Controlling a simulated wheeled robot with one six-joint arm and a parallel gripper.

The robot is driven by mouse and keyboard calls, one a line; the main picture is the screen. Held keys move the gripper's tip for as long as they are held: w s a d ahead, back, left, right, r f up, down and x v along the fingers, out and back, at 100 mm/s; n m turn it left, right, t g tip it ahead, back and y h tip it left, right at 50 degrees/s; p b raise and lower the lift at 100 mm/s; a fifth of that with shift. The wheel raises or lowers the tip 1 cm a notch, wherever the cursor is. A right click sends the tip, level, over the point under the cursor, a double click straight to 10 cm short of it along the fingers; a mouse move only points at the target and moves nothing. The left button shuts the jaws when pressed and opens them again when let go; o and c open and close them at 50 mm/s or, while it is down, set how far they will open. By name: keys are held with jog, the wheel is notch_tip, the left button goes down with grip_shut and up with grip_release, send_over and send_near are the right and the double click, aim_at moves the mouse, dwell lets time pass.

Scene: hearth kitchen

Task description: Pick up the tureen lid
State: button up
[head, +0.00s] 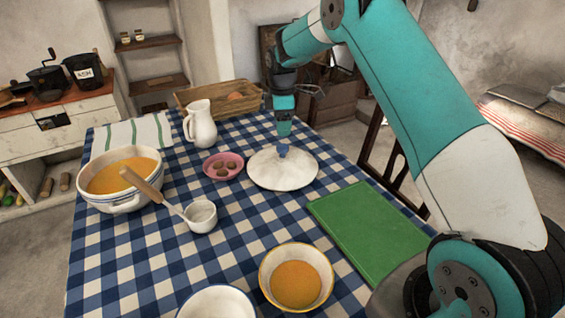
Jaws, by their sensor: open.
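The tureen lid (265,172) is a white dome with a blue knob on top. It lies on the blue checked tablecloth near the middle of the table, apart from the tureen. My gripper (284,130) is teal and points down, open and empty. In the picture its tip shows just above the knob, and I cannot tell the exact gap in depth. The near finger hides most of the far side of the jaws. The open tureen (112,205), white with blue bands, stands at the left and holds orange soup.
A ladle (202,217) lies left of the lid. A pink dish (224,170) with small brown lumps and a white jug (200,125) stand close by. A green board (365,230), a soup bowl (318,265) and a wooden tray (195,97) surround them.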

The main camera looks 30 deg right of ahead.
aim_at(282, 146)
notch_tip(282, 146, down, 9)
jog(key=shift+s+r+p, duration=0.1)
jog(key=shift+p, duration=0.65)
grip_shut()
